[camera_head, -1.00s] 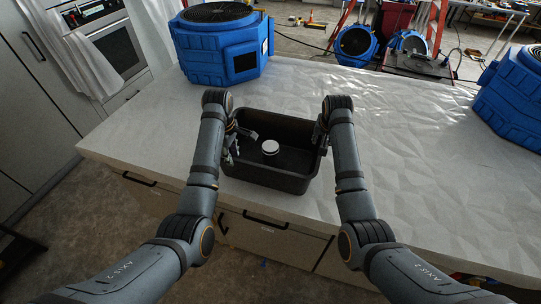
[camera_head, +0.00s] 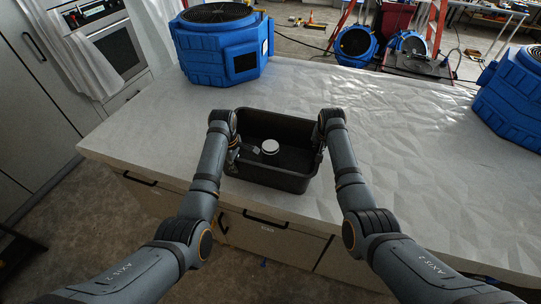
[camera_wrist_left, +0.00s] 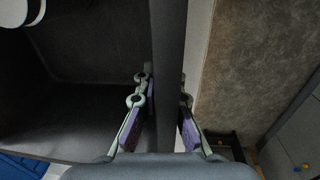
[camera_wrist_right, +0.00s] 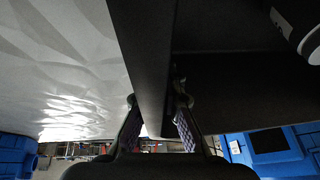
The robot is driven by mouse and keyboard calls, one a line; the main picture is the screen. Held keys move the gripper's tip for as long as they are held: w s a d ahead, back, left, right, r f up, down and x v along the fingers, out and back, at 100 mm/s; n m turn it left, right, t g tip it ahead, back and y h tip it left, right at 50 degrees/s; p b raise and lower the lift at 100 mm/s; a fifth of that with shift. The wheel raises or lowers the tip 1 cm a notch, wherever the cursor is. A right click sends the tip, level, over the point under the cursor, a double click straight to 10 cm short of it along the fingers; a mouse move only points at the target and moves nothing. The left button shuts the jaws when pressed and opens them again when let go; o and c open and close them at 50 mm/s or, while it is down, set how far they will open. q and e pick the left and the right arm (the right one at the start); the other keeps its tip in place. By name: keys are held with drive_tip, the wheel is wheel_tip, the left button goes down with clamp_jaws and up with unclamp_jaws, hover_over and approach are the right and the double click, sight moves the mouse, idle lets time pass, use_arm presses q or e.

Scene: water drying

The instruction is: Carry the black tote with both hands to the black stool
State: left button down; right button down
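The black tote (camera_head: 265,178) is an open rectangular bin standing upright on the white counter near its front edge. A round white object (camera_head: 270,146) lies inside it. My left gripper (camera_head: 236,156) is at the tote's left wall, and my right gripper (camera_head: 318,143) is at its right wall. In the left wrist view, the left fingers (camera_wrist_left: 164,88) are close together on either side of the tote wall. In the right wrist view, the right fingers (camera_wrist_right: 157,100) also straddle the wall closely. Exact finger contact is partly hidden. I cannot pick out the black stool.
The white counter (camera_head: 430,185) is clear right of the tote. A blue fan unit (camera_head: 222,45) stands behind left, another (camera_head: 508,95) at the right edge. Drawers (camera_head: 280,243) lie below the front edge. More blue machines and a red ladder stand on the floor behind.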

use_arm(q)
drive_tip(key=shift+w+r, duration=0.1)
use_arm(e)
drive_tip(key=shift+w+r, duration=0.1)
idle(0.5)
